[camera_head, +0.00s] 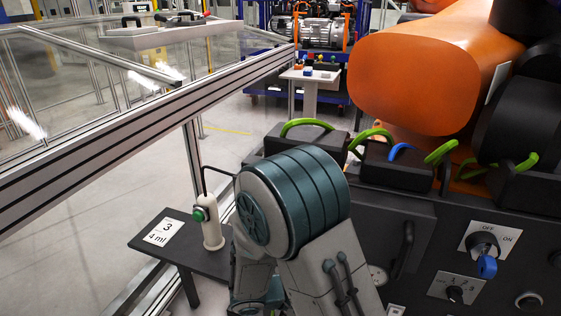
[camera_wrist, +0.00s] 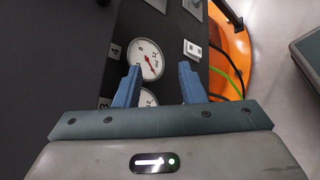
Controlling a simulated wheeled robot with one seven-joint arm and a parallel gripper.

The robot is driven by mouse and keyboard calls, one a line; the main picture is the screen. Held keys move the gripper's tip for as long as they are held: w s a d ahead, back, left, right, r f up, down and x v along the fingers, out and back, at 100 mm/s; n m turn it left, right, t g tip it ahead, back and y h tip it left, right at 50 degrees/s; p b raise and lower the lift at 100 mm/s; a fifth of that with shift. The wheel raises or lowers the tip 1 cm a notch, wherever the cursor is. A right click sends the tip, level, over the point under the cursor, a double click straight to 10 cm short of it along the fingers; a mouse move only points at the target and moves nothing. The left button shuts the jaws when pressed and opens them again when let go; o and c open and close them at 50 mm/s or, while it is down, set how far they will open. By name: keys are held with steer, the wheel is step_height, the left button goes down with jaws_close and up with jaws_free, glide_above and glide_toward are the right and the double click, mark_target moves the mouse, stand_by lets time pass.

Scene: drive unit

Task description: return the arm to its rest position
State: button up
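My arm (camera_head: 292,200) shows in the head view as a teal and grey joint, bent low in front of a dark cabinet. My gripper is hidden in the head view. In the wrist view my gripper (camera_wrist: 158,85) has two blue fingers standing apart with nothing between them. A round white gauge (camera_wrist: 147,58) with a red needle lies beyond the fingers. A second gauge (camera_wrist: 149,98) is partly covered by the left finger and the gripper body.
A black side table (camera_head: 190,250) holds a white bottle-like device (camera_head: 209,222) with a green button, close beside my arm. The dark cabinet (camera_head: 420,235) has knobs and a blue-keyed switch (camera_head: 484,245). An orange robot arm (camera_head: 430,75) stands above it. A metal rail (camera_head: 130,115) runs at left.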

steer(key=s+d+r+m+y+p, duration=0.1)
steer(key=s+r+m+y+p, duration=0.2)
steer(key=r, duration=0.5)
steer(key=s+d+r+m+y+p, duration=0.1)
steer(key=s+r+m+y+p, duration=0.2)
steer(key=r+y, duration=0.3)
steer(key=s+d+r+m+y+p, duration=0.1)
steer(key=s+r+m+y+p, duration=0.3)
steer(key=r, duration=0.7)
steer(key=shift+r+m+g+y+p, duration=0.35)
steer(key=shift+m+p, duration=0.25)
steer(key=shift+p, duration=0.25)
